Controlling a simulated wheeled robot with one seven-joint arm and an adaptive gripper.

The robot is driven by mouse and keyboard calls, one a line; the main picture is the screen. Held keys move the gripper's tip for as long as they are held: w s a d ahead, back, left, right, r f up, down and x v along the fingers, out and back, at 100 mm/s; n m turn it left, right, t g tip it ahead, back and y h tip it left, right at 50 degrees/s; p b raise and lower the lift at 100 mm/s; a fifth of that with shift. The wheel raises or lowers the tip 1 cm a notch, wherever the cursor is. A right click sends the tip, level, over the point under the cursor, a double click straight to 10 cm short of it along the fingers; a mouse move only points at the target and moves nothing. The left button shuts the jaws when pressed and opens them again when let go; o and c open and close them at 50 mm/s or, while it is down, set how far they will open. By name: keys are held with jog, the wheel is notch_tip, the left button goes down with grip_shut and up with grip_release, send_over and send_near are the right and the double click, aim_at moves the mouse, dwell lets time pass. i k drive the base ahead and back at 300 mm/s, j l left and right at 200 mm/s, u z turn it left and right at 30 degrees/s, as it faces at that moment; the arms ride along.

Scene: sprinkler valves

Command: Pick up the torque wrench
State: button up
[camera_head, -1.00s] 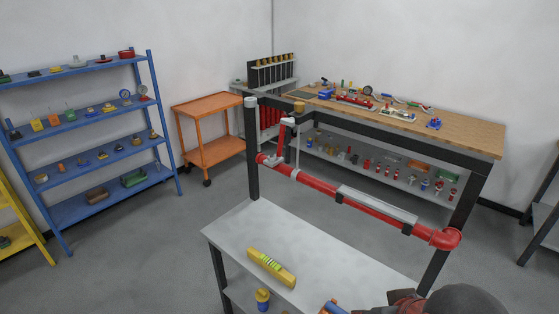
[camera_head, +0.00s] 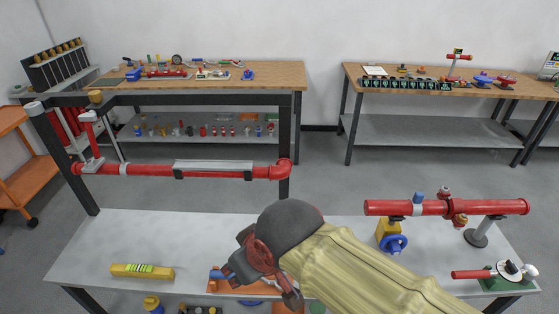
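My arm shows in the head view in front of the grey-white bench (camera_head: 180,245). My gripper (camera_head: 262,282) is at its dark end, low over the front edge of the bench, and partly hidden by the arm. I cannot tell whether its fingers are open or shut, and no held thing is visible. A red-handled tool (camera_head: 470,274) lies at the bench's front right, reaching to a round white dial on a green base. I cannot tell whether it is the torque wrench. It is well to the right of my gripper and apart from it.
A yellow level (camera_head: 142,271) lies at the front left. An orange stand with a blue part (camera_head: 217,274) is just left of my gripper. A red pipe with valves (camera_head: 446,207) stands at the right. A red pipe (camera_head: 150,170) crosses the left rear. The bench's left middle is clear.

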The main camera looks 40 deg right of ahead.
aim_at(528, 274)
jog(key=z, duration=3.35)
jog(key=i+u, duration=0.25)
jog(key=u, duration=0.15)
jog(key=i+l+u, duration=0.15)
jog(key=u, duration=0.25)
jog(key=i+l+u, duration=0.2)
jog(key=u, duration=0.2)
